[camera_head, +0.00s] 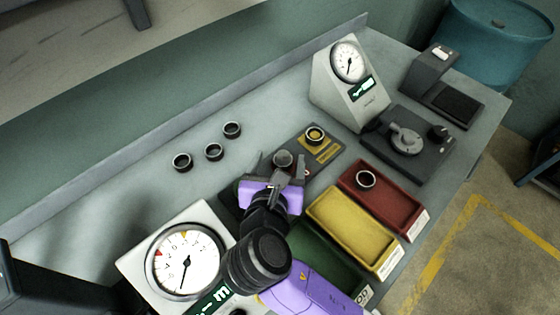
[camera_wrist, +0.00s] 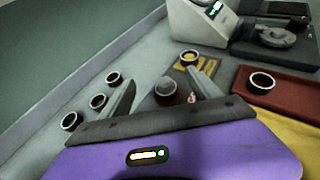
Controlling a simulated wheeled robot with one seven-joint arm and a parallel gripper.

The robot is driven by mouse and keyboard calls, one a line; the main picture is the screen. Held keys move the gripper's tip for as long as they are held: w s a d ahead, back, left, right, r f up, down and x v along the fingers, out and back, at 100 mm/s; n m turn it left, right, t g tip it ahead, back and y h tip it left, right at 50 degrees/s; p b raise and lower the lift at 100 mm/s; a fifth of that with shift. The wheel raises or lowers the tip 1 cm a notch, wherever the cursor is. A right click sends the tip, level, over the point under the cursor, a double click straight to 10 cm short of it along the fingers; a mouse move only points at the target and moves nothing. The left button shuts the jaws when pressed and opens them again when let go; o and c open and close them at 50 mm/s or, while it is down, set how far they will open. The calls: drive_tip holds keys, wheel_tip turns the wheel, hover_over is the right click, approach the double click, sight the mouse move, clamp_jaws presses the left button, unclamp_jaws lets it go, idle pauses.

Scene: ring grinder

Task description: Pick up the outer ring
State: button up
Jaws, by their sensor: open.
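Several dark rings with pale rims are in view; I cannot tell which one the task means. Three loose rings stand on the bench at the left: a left one (camera_head: 182,162), a middle one (camera_head: 214,152) and a right one (camera_head: 232,129). Another ring (camera_head: 314,135) sits on the yellow patch of a dark plate (camera_head: 328,158). A dark round piece (camera_wrist: 166,92) on the same plate shows between my fingers. My purple gripper (camera_head: 281,163) is open above the plate's near end, its fingers pointing toward that piece. Whether they touch it is unclear.
A red tray (camera_head: 403,209) holds one ring (camera_head: 365,179). A yellow tray (camera_head: 349,228) and a partly hidden green tray (camera_head: 322,259) stand beside it. A dial gauge (camera_head: 345,80) and a dark fixture (camera_head: 408,142) stand behind; another dial (camera_head: 186,262) is near my arm.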

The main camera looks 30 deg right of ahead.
sight(282, 163)
drive_tip(key=f, duration=0.6)
drive_tip(key=shift+w+d+f, duration=0.1)
drive_tip(key=shift+w+d, duration=0.25)
drive_tip(key=shift+x, duration=3.3)
clamp_jaws()
wheel_tip(282, 163, up, 20)
drive_tip(key=p, duration=0.1)
drive_tip(key=shift+p, duration=0.3)
